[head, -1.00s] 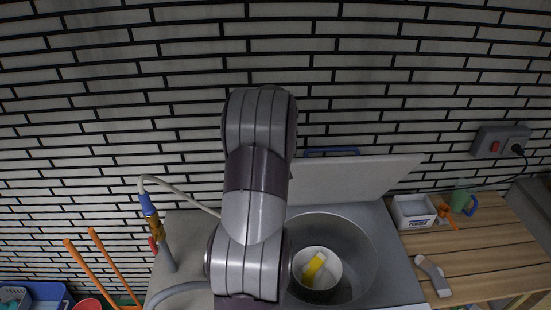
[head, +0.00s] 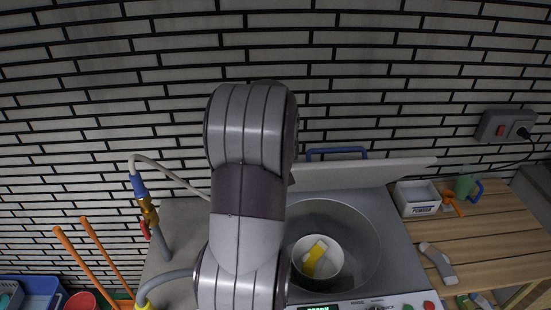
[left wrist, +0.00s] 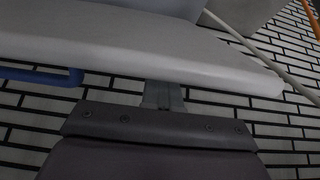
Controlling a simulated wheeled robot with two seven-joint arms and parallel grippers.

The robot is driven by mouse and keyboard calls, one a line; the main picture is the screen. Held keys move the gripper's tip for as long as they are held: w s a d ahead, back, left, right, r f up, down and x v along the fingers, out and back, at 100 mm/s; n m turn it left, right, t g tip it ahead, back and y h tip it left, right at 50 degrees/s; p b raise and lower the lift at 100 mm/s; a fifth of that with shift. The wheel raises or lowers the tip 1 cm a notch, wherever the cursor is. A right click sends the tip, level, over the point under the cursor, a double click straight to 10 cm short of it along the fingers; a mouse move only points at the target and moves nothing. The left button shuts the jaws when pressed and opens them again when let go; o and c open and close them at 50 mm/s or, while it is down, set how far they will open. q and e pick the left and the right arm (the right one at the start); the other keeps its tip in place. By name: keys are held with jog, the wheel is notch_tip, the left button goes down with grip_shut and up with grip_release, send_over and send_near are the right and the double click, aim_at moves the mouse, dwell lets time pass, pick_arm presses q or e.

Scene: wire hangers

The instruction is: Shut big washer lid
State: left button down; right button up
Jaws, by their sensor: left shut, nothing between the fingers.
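The big washer (head: 400,245) stands open below the tiled wall. Its pale lid (head: 365,174) is raised at the back and leans, with a blue handle (head: 337,152) along its far edge. My left arm covers the lid's left part. In the left wrist view the lid (left wrist: 120,45) crosses the top, with the blue handle (left wrist: 45,76) at left. My left gripper (left wrist: 163,93) is shut and empty, its tips at the lid's near edge; I cannot tell whether they touch. The head view hides this gripper behind my arm. My right gripper is not in view.
A white bowl (head: 333,260) with a yellow item sits in the drum (head: 360,240). A hose with a blue-and-brass fitting (head: 145,200) rises at left. A wooden table (head: 490,235) at right holds a white box (head: 417,198), green mug and grey tool.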

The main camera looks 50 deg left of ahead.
pick_arm(q)
jog(key=shift+s+d+f+b, duration=0.1)
jog(key=shift+f+b, duration=0.2)
jog(key=shift+b, duration=0.05)
jog(key=s+d+f+b, duration=0.3)
jog(key=d+b, duration=0.1)
jog(key=b, duration=0.2)
jog(key=shift+f, duration=0.3)
jog(key=s+d+f+b, duration=0.3)
jog(key=f+b, duration=0.2)
jog(key=b, duration=0.1)
jog(key=shift+d+b, duration=0.25)
jog(key=shift+b, duration=0.1)
